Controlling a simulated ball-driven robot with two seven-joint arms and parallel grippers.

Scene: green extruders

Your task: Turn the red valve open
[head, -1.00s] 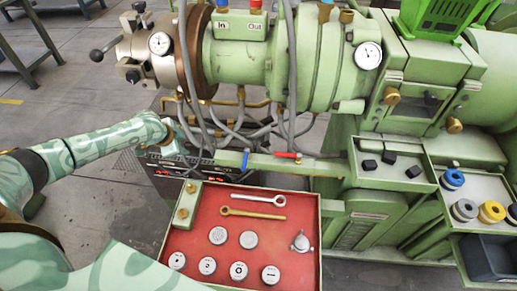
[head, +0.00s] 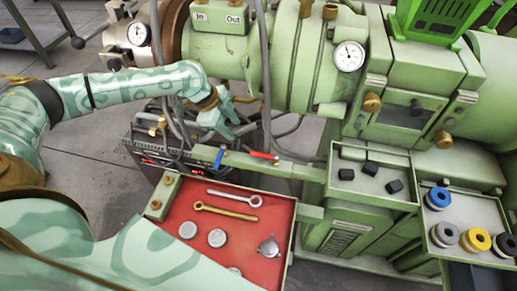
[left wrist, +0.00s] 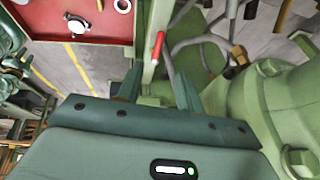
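The red valve handle (head: 264,155) sits on the green rail above the red tray, lying nearly along the rail in the head view. A blue valve handle (head: 218,157) stands to its left on the same rail. My left gripper (head: 228,118) is above and left of the red handle, apart from it. In the left wrist view, the two fingers of my left gripper (left wrist: 158,88) are spread with nothing between them. The red handle (left wrist: 157,48) shows beyond the fingertips, roughly between them. My right gripper is not in view.
The red tray (head: 176,215) below holds wrenches and round metal pieces. Grey hoses (head: 265,90) hang close to my left gripper. The green extruder barrel (head: 300,60) is behind. Trays with black blocks (head: 370,168) and coloured rings (head: 438,198) are at the right.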

